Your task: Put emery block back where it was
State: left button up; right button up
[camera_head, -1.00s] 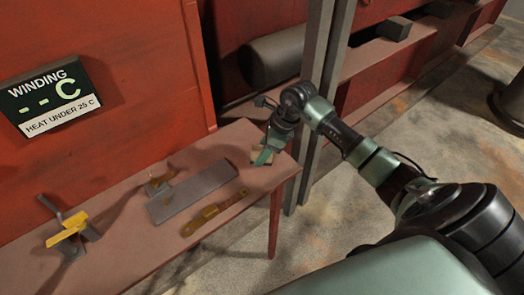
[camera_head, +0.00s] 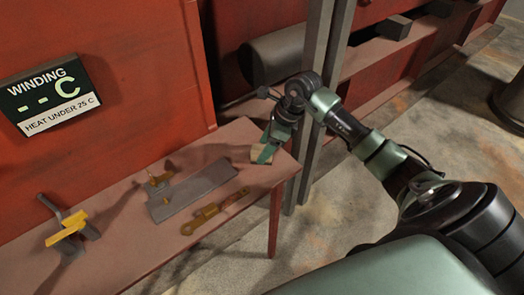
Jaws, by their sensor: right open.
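A small tan block (camera_head: 257,150), which looks like the emery block, rests on the red-brown bench top (camera_head: 120,190) near its right end. My right gripper (camera_head: 265,155) points down at the block, with a green finger in front of its right part. The gripper is open; the finger hides part of the block, and I cannot tell whether they touch. My left gripper is not in view.
A grey post (camera_head: 313,120) stands just behind the bench's right end.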

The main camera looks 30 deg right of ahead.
jog(key=b+v, duration=0.1)
jog(key=v, duration=0.8)
jog(key=shift+r, duration=0.35)
